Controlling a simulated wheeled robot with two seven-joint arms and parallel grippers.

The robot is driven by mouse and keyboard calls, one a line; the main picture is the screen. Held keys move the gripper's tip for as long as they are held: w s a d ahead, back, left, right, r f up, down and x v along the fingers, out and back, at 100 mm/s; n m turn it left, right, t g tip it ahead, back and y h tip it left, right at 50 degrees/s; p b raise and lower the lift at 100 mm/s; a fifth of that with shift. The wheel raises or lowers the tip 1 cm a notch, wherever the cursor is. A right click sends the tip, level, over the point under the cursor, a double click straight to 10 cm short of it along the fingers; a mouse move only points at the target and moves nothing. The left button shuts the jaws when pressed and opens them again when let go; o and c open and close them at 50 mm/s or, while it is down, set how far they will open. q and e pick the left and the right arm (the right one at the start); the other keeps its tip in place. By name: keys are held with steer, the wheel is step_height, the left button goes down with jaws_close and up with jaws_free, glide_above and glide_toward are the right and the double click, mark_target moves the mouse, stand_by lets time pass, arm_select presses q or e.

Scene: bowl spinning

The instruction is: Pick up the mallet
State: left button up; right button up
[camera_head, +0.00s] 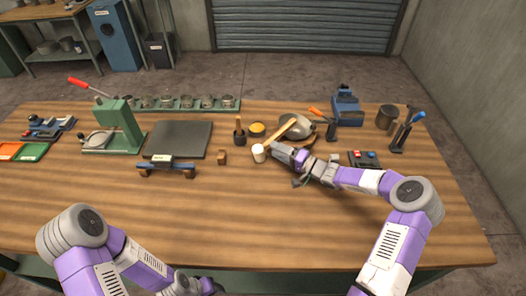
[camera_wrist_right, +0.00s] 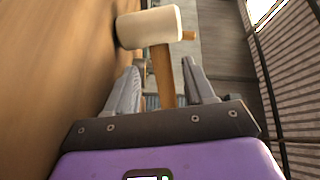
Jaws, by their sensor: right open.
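The mallet (camera_head: 259,153) has a pale cylindrical head and a light wooden handle that slants up and right toward the metal bowl (camera_head: 302,133). My right gripper (camera_head: 277,150) is just right of the mallet head. In the right wrist view the mallet head (camera_wrist_right: 150,27) lies beyond the fingertips, and its handle runs down between the two spread fingers of my open right gripper (camera_wrist_right: 160,70). I cannot tell whether either finger touches the handle.
A small dark mortar (camera_head: 239,137) and a bowl of yellow stuff (camera_head: 257,130) stand left of the metal bowl. A dark flat plate (camera_head: 178,139) and a green press (camera_head: 120,125) are further left. A tool stand (camera_head: 398,140) is at the right. The front of the wooden table (camera_head: 220,220) is clear.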

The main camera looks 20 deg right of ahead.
steer(key=b+x, duration=0.1)
steer(key=x, duration=0.6)
steer(key=shift+r, duration=0.1)
steer(key=shift+c, duration=0.3)
jaws_close()
